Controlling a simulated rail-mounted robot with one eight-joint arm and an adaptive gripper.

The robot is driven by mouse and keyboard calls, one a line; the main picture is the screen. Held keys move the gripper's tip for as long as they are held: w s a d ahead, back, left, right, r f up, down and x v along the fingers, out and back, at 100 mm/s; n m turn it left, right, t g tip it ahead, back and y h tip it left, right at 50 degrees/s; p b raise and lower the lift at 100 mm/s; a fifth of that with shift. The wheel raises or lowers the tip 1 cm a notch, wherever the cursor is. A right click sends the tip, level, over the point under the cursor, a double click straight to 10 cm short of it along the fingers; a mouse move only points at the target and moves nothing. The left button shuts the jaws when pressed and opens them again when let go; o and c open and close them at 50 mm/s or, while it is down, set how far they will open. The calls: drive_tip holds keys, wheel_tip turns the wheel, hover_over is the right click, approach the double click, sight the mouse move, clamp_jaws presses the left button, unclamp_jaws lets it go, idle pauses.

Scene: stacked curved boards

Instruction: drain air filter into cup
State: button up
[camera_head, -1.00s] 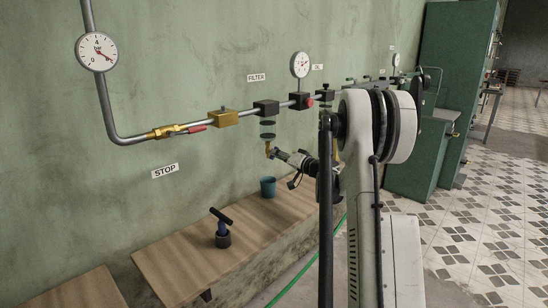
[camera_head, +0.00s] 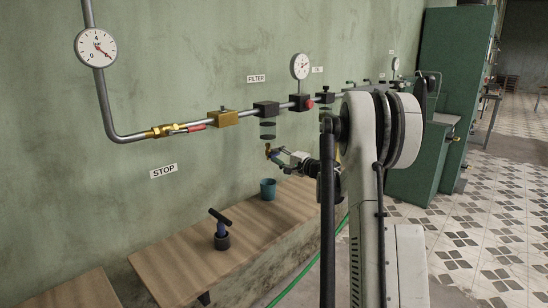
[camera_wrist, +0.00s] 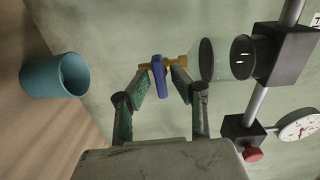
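The filter has a black head (camera_head: 266,108) on the wall pipe and a clear bowl (camera_wrist: 222,58) below it. A brass drain valve (camera_wrist: 177,62) with a blue handle (camera_wrist: 159,77) sits at the bowl's lower end. My gripper (camera_wrist: 163,77) is open, its fingertips on either side of the blue handle; I cannot tell whether either one touches it. In the head view my gripper (camera_head: 276,157) is just right of the drain. The teal cup (camera_head: 268,189) stands upright on the wooden bench under the filter, and also shows in the wrist view (camera_wrist: 53,76). Its contents are hidden.
The wooden bench (camera_head: 178,263) runs along the wall. A dark T-handled tool (camera_head: 221,232) stands on it, left of the cup. The pipe carries a red-handled valve (camera_head: 190,128), a gauge (camera_head: 300,66) and a red knob (camera_head: 309,102) close above my wrist.

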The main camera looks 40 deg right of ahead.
drive_tip(key=shift+o, duration=0.3)
drive_tip(key=s, duration=0.7)
drive_tip(key=shift+d+b, duration=0.45)
idle(0.3)
drive_tip(key=s+a+r+n+g+y+p, duration=0.1)
drive_tip(key=s+a+r+n+g, duration=0.15)
drive_tip(key=a, duration=0.85)
drive_tip(key=s+a+r+n+g, duration=0.1)
drive_tip(key=s+a+n+g, duration=0.15)
drive_tip(key=a, duration=0.85)
drive_tip(key=s+a+r+n+g+y+p, duration=0.1)
drive_tip(key=s+a+n+g, duration=0.15)
drive_tip(key=a, duration=0.85)
drive_tip(key=s+a+f+n+g+h, duration=0.15)
drive_tip(key=s+a+n, duration=0.25)
drive_tip(key=s+a, duration=0.65)
drive_tip(key=s+a+f+n+h, duration=0.1)
drive_tip(key=s+f+n, duration=0.1)
drive_tip(key=s, duration=0.6)
drive_tip(key=s+a+f+n+g+h+p, duration=0.1)
drive_tip(key=s+a+f+n, duration=0.1)
drive_tip(key=s, duration=0.5)
drive_tip(key=shift+s+f+g+h, duration=0.25)
drive_tip(key=shift+s+g+h, duration=0.05)
drive_tip(key=shift+s+h, duration=0.05)
